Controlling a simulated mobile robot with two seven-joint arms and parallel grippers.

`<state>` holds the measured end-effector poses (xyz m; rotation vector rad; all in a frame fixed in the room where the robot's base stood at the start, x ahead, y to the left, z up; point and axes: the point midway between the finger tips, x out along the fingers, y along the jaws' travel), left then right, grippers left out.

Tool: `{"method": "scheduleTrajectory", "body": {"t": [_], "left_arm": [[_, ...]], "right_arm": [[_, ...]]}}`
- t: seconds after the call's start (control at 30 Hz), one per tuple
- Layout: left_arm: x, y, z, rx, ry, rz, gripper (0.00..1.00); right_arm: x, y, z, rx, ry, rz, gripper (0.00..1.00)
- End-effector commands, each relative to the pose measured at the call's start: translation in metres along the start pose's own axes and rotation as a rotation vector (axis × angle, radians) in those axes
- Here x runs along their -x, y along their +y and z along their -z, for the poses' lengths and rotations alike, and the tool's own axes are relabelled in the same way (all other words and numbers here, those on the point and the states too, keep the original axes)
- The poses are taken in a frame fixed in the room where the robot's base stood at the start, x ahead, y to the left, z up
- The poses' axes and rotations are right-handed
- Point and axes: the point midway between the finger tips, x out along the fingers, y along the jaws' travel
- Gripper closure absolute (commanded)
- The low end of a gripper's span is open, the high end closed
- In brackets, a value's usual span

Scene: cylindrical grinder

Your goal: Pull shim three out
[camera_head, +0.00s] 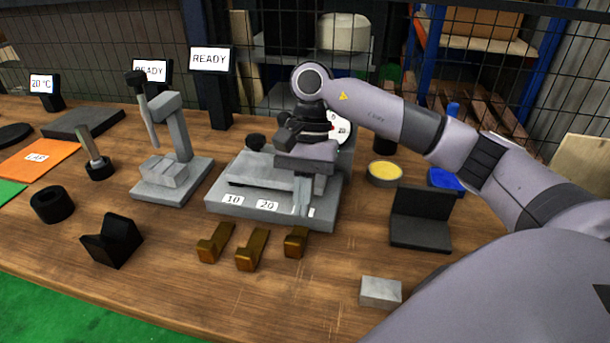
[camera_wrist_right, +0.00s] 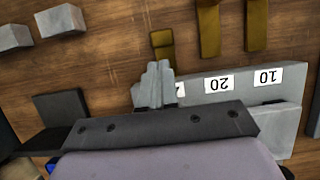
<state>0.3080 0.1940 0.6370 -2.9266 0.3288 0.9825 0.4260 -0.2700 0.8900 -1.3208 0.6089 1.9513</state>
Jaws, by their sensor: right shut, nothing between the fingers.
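Three brass shims lie in front of a grey block (camera_head: 275,213) with number labels, of which 10 and 20 are readable. The right-hand shim (camera_head: 296,243), closest to my right gripper, also shows in the wrist view (camera_wrist_right: 161,40), partly covered by the fingers. The middle shim (camera_head: 251,251) and left shim (camera_head: 214,243) lie beside it. My right gripper (camera_head: 303,208) points down at the right end of the block's front, close behind the right-hand shim. Its fingers (camera_wrist_right: 154,78) are together and empty; I cannot tell whether they touch anything. The third label is mostly hidden behind them. My left gripper is not in view.
A black angle plate (camera_head: 422,220) and a small grey block (camera_head: 380,291) stand to the right. A grey stand (camera_head: 172,180), black V-block (camera_head: 112,240) and black ring (camera_head: 52,204) are to the left. The table front before the shims is clear.

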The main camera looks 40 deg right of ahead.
Motion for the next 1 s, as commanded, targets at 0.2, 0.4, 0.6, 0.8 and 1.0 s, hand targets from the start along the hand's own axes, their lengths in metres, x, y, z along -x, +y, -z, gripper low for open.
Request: {"method": "scheduleTrajectory", "body": {"t": [0.2, 0.4, 0.6, 0.8, 1.0], "left_arm": [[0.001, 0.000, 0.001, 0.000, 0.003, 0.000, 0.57], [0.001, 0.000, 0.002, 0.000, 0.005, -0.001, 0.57], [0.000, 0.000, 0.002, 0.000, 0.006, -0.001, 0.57], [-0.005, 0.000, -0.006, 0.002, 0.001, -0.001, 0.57], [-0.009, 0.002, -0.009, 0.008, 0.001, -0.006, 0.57]], "right_arm": [[-0.024, 0.000, 0.000, -0.001, 0.000, -0.001, 1.00], [-0.028, 0.000, 0.000, -0.001, 0.000, 0.001, 1.00], [-0.028, 0.000, 0.000, -0.001, 0.000, 0.001, 1.00], [-0.037, 0.000, -0.016, 0.005, 0.002, 0.001, 1.00], [-0.046, 0.000, -0.041, 0.003, 0.000, 0.001, 1.00]]}}
